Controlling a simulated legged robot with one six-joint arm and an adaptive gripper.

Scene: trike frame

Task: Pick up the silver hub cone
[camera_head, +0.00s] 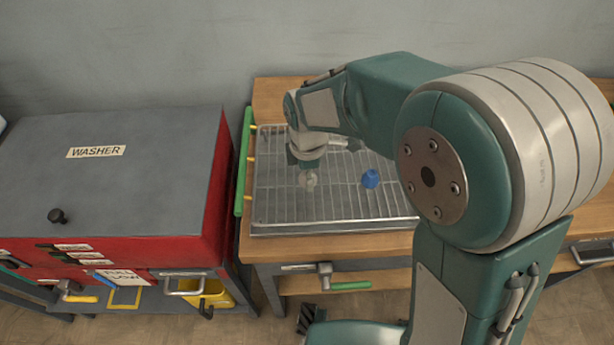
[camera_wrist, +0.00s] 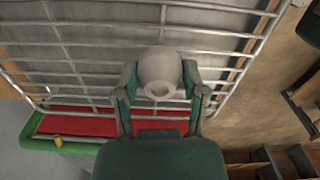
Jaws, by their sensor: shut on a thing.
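The wire rack tray (camera_head: 270,213) lies on a wooden bench (camera_head: 270,92). A green bar (camera_head: 242,160) runs along the rack's left side. The red and grey washer (camera_head: 110,185) stands at left.

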